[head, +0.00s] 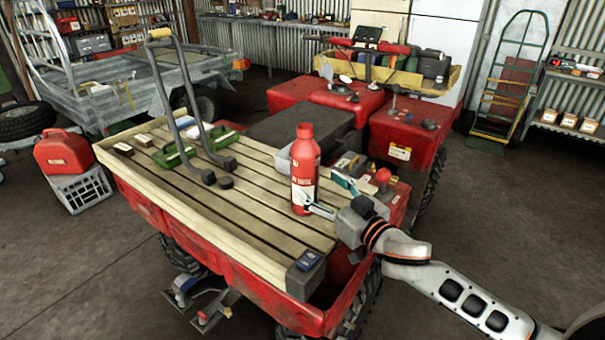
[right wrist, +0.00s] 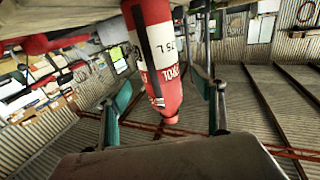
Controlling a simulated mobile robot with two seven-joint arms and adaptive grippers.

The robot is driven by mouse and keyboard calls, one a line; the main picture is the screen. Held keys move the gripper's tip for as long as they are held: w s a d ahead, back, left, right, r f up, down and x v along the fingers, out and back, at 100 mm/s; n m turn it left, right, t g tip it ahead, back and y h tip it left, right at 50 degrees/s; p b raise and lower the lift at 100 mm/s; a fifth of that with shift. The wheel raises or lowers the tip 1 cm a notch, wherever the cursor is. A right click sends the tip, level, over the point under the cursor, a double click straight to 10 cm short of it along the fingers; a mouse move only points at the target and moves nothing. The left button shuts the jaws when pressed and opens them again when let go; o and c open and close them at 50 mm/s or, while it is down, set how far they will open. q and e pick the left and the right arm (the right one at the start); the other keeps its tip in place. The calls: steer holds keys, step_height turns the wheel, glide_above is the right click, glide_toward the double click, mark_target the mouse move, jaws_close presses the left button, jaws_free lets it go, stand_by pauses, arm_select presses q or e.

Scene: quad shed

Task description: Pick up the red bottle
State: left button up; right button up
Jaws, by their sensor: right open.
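The red bottle (head: 304,165) stands upright on the slatted wooden deck (head: 235,208) of the red quad, with a pale label on its side. My right gripper (head: 330,196) is open at the bottle's right side, low on its body. In the right wrist view the bottle (right wrist: 158,65) shows between the two spread fingers of the gripper (right wrist: 167,105), with gaps visible on both sides. I cannot tell whether either finger touches it. My left gripper is not in view.
Small items crowd the red tray right of the bottle. The deck's middle is clear.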

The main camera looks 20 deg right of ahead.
mark_target(312, 179)
steer(key=shift+x, duration=3.1)
steer(key=c, duration=1.4)
